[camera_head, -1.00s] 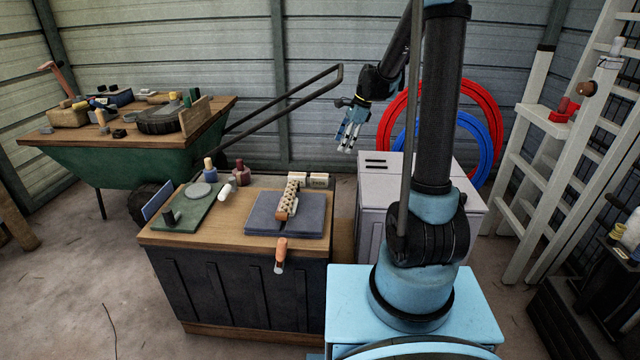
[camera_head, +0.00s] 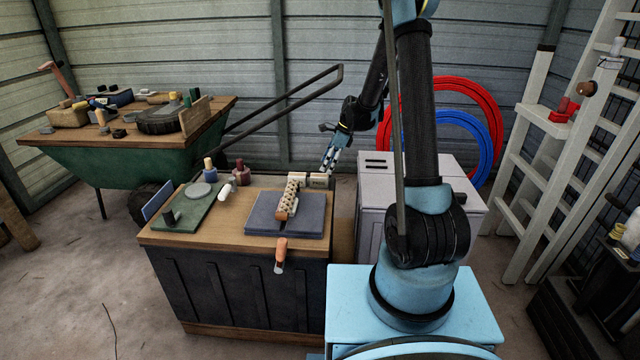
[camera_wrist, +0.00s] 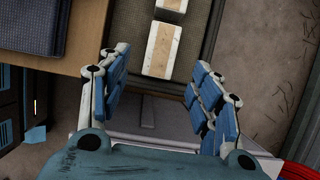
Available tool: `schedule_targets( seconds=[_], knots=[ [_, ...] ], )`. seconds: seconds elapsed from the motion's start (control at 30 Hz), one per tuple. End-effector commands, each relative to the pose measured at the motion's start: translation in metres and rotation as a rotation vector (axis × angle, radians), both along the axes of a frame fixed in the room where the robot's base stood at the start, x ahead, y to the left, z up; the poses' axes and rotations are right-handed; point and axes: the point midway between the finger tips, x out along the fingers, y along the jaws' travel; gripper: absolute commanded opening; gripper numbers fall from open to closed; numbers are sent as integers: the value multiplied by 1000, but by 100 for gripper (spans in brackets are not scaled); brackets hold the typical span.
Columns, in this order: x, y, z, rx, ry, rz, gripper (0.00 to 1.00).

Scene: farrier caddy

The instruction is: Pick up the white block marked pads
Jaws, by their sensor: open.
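Two white blocks sit at the back right corner of the wooden-topped caddy in the head view. The right block (camera_head: 319,181) carries dark lettering too small to read surely; the left block (camera_head: 298,177) stands beside it. In the wrist view, a white block with a tan band (camera_wrist: 161,48) lies ahead of my fingers, and another white block (camera_wrist: 167,6) is cut by the top edge. My gripper (camera_head: 328,170) is open and empty, just above and behind the right block. Its spread blue fingers show in the wrist view (camera_wrist: 160,90), with the nearer block beyond and between them.
A dark blue mat (camera_head: 262,224) with a tan studded tool (camera_head: 291,190) lies in front of the blocks. A green board (camera_head: 190,215) and bottles stand to the left. A pale cabinet (camera_head: 375,185) is close on the right, with coiled hoses behind.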

Motion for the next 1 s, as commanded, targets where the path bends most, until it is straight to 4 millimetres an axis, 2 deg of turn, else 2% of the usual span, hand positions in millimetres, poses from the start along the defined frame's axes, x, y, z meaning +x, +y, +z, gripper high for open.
schedule_targets(
  seconds=[0.2,0.57,0.9,1.0],
  knots=[
    [0,10,-25,0,0,0,58],
    [1,17,-39,0,1,1,58],
    [2,34,-73,0,0,0,58],
    [2,36,-77,0,0,0,58]
  ],
)
